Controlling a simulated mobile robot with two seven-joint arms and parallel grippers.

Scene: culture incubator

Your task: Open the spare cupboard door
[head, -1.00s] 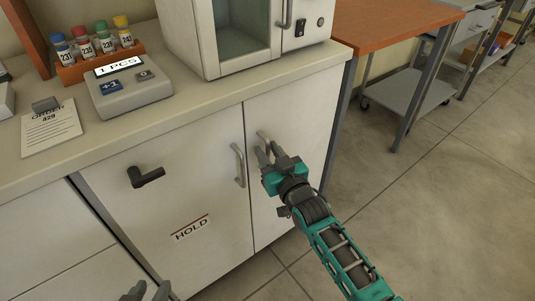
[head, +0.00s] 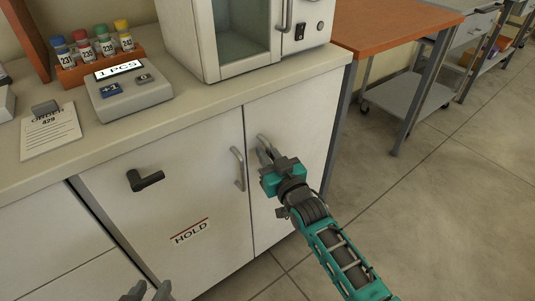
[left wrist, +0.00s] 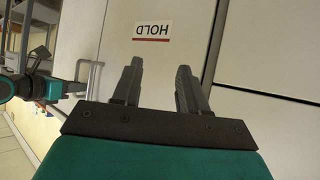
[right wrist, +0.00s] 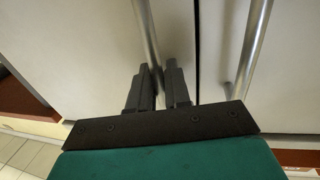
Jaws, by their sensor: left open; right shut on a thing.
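The cupboard below the counter has two pale doors. The right door (head: 295,125) is plain, with a vertical silver bar handle (right wrist: 146,32) near its left edge. My right gripper (head: 266,153) is shut on this handle; in the right wrist view the bar runs between its fingers. The left door (head: 150,215) carries a HOLD label (head: 191,232), a black lever (head: 146,178) and its own silver handle (head: 238,167). Both doors look closed. My left gripper (head: 152,288) is open and empty at the bottom edge; the left wrist view shows it facing the label.
On the counter (head: 200,112) stand a white incubator (head: 205,45), a counter device (head: 130,95), a rack of capped vials (head: 90,68) and an order sheet (head: 50,130). An orange-topped table (head: 385,25) stands to the right. The floor (head: 440,210) on the right is clear.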

